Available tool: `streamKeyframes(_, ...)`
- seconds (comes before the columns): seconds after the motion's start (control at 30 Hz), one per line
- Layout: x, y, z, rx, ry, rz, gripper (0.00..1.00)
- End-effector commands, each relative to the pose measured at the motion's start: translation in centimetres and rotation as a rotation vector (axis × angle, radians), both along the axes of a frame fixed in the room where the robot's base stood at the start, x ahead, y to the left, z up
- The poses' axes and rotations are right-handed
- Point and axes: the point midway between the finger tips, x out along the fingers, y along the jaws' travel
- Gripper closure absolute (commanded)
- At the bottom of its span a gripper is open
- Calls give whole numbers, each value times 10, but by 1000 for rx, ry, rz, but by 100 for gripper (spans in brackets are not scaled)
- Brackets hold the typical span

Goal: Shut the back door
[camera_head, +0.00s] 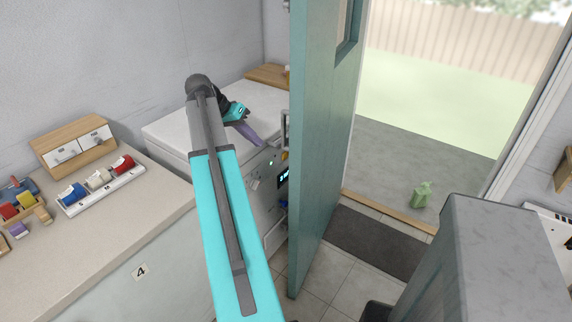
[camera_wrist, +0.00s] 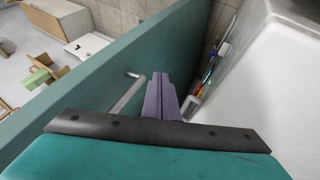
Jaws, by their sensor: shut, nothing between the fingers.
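The teal back door (camera_head: 322,150) stands open in the head view, seen nearly edge-on, with the doorway to its right. In the wrist view the door (camera_wrist: 95,85) runs diagonally past my fingers. A grey bar handle (camera_wrist: 128,92) is on its face, just left of my fingers. My gripper (camera_head: 257,140) is over the front edge of the white appliance, left of the door. Its purple fingers (camera_wrist: 162,98) are shut together and empty. They look close to the handle, but I cannot tell whether they touch it.
A white-topped appliance (camera_head: 172,131) stands behind the door. A counter (camera_head: 120,222) with spools and a drawer box is at left. A dark mat (camera_head: 375,241) lies at the threshold, with a green bottle (camera_head: 422,195) outside. A grey block-like surface (camera_head: 500,245) is at lower right.

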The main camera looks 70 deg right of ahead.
Motion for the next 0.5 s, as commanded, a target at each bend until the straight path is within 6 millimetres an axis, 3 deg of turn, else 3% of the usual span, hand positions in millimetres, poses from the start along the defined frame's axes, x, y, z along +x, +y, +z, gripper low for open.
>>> streamKeyframes(0.1,-6,-8,4,-15,8,-15,100)
streamKeyframes(0.5,-8,-8,5,-16,8,-17,100)
